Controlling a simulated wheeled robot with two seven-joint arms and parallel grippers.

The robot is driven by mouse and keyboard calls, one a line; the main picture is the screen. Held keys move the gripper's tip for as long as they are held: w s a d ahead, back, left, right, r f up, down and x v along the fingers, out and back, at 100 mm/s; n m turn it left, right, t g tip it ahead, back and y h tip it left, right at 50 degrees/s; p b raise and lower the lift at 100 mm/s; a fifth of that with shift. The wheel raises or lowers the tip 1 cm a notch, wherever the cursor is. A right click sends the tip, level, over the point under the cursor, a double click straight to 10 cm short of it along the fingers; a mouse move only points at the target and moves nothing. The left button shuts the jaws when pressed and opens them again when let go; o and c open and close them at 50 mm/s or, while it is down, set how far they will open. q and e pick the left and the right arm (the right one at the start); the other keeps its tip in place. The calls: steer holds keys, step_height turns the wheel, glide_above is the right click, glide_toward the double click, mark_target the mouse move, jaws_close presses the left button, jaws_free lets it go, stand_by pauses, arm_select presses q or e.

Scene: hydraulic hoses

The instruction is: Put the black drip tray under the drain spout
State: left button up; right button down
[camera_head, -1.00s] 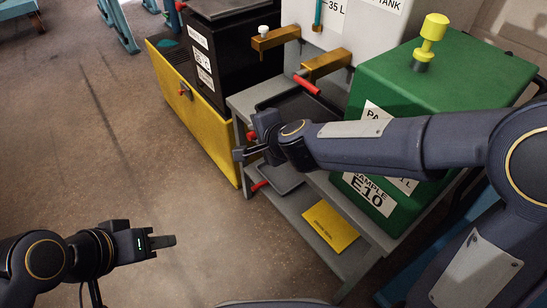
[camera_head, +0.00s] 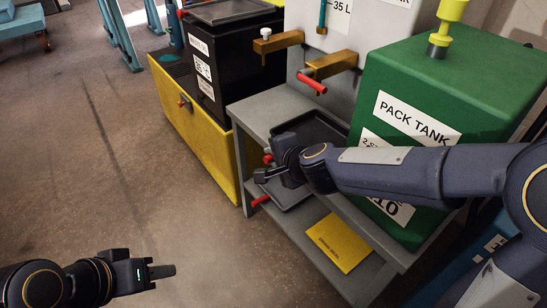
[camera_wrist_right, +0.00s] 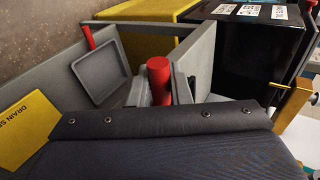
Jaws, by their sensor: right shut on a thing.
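A black tray (camera_head: 322,126) lies on the upper shelf of the grey stand, below the brass drain spout with a red lever (camera_head: 332,64); my right arm hides its near part. My right gripper (camera_head: 264,168) is at the tray's front left. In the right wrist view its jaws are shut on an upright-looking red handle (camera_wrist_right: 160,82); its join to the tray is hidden. A second, grey tray (camera_wrist_right: 104,70) with a red handle is on the lower shelf. My left gripper (camera_head: 162,271) is low at left, away from everything; its finger gap does not show.
Another brass spout (camera_head: 278,42) has a white knob. A green pack tank (camera_head: 425,75) stands right of the spouts. A black tank sits in a yellow bin (camera_head: 208,150) at left. A yellow sign (camera_head: 340,241) lies on the lower shelf. The floor at left is clear.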

steer(key=c, duration=1.3)
jaws_free()
steer(key=shift+f, duration=0.1)
steer(key=shift+c, duration=0.2)
steer(key=shift+r+p, duration=0.3)
steer(key=s+d+r+n+g+y+p, duration=0.1)
steer(key=s+d+r+n+p, duration=0.2)
steer(key=s+d+r, duration=0.4)
steer(key=s+d+r+n+y+p, duration=0.1)
steer(key=s+d+r+n+p, duration=0.25)
steer(key=s, duration=0.55)
steer(key=s+d+f+n+g+h, duration=0.3)
steer(key=s+d+f+n, duration=0.1)
steer(key=s+d, duration=0.5)
steer(key=s+f, duration=0.1)
steer(key=s, duration=0.1)
steer(key=shift+s+f+h, duration=0.25)
steer(key=shift+s+h, duration=0.05)
steer(key=shift+s, duration=0.05)
step_height(320, 180, up, 31)
steer(key=p, duration=3)
steer(key=shift+p, duration=0.35)
